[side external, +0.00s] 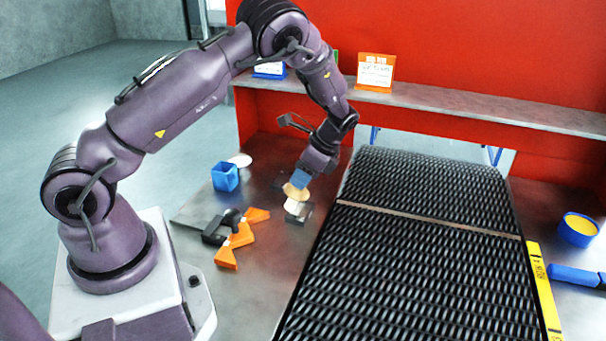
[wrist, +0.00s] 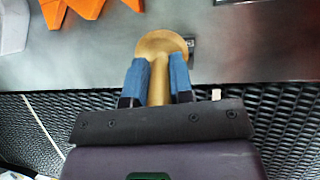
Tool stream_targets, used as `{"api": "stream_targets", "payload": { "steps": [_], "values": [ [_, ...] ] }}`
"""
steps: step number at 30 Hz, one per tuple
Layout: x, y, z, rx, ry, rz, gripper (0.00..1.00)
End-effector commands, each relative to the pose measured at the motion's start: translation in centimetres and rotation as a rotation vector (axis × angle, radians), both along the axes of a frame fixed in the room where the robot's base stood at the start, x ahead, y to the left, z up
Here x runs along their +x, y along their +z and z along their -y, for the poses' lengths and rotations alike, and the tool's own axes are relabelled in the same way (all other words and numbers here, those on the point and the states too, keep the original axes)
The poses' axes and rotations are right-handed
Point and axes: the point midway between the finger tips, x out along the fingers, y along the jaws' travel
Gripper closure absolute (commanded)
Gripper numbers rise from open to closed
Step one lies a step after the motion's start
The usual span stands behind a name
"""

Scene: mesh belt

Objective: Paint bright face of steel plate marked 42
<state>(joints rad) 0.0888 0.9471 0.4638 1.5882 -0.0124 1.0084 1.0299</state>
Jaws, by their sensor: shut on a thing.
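My gripper (side external: 299,183) has blue fingers, also seen in the wrist view (wrist: 160,80). It is shut on the stem of a tan, round-headed tool (wrist: 160,44), whose head shows below the fingers in the side view (side external: 296,193). A pale piece (side external: 297,208) and a dark block (side external: 304,214) are just below the tool head; I cannot tell whether they touch it. A small dark piece shows beside the head in the wrist view (wrist: 191,45). I cannot make out a steel plate marked 42 or its bright face.
The black mesh belt (side external: 420,270) lies right of my gripper. Orange pieces (side external: 240,240), a black object (side external: 216,229), a blue cup (side external: 225,178) and a white disc (side external: 240,160) are on the left bench. A blue bowl with yellow contents (side external: 580,231) stands far right. Signs (side external: 375,72) stand on the back shelf.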

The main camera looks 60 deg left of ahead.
Motion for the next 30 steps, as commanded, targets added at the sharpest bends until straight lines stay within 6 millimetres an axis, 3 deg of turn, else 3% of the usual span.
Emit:
{"api": "stream_targets", "payload": {
  "steps": [18, 23, 30],
  "values": [
    [4.1, -0.1, -3.7, 0.0, 0.0, 0.0, 1.0],
    [5.1, -0.2, -2.4, -0.001, -0.004, 0.0, 1.0],
    [3.2, 0.0, -1.0, -0.003, -0.001, -0.003, 1.0]
  ]
}}
